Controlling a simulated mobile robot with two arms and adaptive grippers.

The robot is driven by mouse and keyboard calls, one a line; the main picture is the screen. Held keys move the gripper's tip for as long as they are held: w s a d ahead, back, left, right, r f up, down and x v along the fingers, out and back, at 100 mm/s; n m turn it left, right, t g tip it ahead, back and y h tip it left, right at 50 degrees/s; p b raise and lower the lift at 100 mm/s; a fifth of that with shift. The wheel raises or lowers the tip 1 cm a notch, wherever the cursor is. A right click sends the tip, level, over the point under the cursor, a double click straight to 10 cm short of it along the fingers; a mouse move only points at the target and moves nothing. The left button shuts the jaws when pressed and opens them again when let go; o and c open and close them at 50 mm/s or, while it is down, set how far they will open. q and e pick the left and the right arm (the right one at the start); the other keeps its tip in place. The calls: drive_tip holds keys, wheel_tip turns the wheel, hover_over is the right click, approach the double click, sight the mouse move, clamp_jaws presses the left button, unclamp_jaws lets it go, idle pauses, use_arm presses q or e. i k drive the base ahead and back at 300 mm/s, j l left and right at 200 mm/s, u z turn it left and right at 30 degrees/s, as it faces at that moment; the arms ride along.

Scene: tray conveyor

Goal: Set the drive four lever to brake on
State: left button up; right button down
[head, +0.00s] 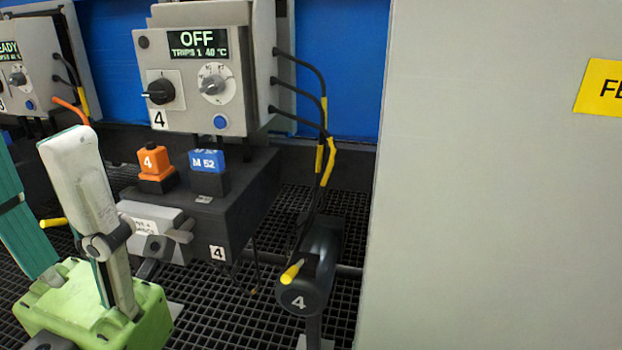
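The drive four lever seems to be the short yellow handle (292,271) on the dark drum (320,268) marked 4, low in the middle of the head view. The handle slants down to the left, and no brake marking can be read beside it. The grey control box (205,85) marked 4 stands above to the left. Its display (198,43) reads OFF, TRIPS 1, 40 °C. It carries a black knob (160,91), a pale dial (213,84) and a blue button (220,121).
An orange block (154,160) marked 4 and a blue block (208,168) stand on a dark housing (245,205). A grey wall (490,200) closes the right side. Dark grating lies below.

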sight(290, 274)
drive_tip(key=k, duration=1)
